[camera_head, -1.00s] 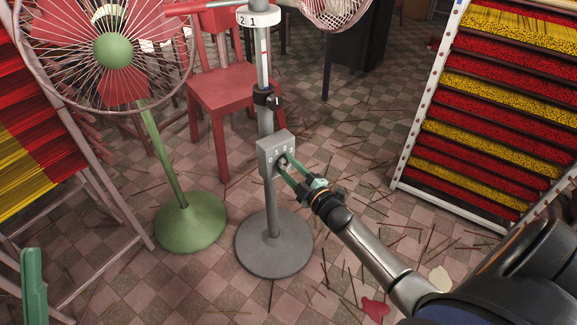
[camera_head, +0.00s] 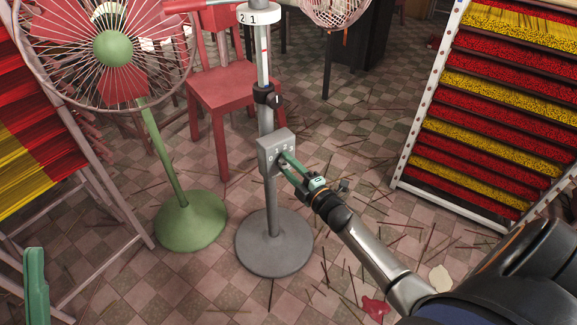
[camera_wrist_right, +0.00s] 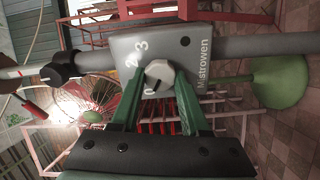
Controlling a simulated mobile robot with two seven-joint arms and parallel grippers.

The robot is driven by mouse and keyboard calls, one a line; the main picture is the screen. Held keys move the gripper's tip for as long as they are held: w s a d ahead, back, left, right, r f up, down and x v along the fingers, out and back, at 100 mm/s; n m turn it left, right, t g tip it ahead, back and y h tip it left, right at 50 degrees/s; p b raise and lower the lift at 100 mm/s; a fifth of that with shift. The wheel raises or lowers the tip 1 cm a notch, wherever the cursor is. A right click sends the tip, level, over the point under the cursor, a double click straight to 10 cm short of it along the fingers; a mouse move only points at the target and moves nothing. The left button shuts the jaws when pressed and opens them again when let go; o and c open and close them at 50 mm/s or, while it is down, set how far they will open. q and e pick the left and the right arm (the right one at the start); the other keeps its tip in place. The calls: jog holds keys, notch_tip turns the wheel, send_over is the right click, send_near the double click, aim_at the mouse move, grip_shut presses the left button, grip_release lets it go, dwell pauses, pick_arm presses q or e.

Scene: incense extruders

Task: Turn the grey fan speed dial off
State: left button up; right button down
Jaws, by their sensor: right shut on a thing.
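The grey fan's stand has a grey control box (camera_head: 276,150) on its pole, with the dial hidden behind my right gripper's fingers in the head view. My right gripper (camera_head: 281,160) reaches the box from the lower right. In the wrist view the light grey dial (camera_wrist_right: 160,76) sits between the green fingers of my right gripper (camera_wrist_right: 158,92), which is shut on it. A dark mark on the dial's lower left points towards the printed 0. A 2 and a 3 are printed further round. Part of my left gripper (camera_head: 35,287) shows at the lower left; its opening cannot be judged.
A green fan (camera_head: 113,50) stands left of the grey stand, whose round base (camera_head: 274,245) rests on the tiled floor. A red chair (camera_head: 222,88) is behind. Incense racks (camera_head: 485,110) stand at the right and left. Loose sticks litter the floor.

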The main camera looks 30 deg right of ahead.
jog(key=shift+c, duration=2)
grip_release()
pick_arm(q)
notch_tip(320, 180, up, 3)
jog(key=p, duration=0.3)
jog(key=shift+a+r+m, duration=0.15)
jog(key=shift+r+m, duration=0.05)
jog(key=shift+m, duration=0.1)
pick_arm(e)
jog(key=s, duration=1.2)
jog(key=shift+s+d, duration=0.25)
jog(key=shift+d, duration=0.05)
pick_arm(q)
jog(key=shift+s, duration=0.1)
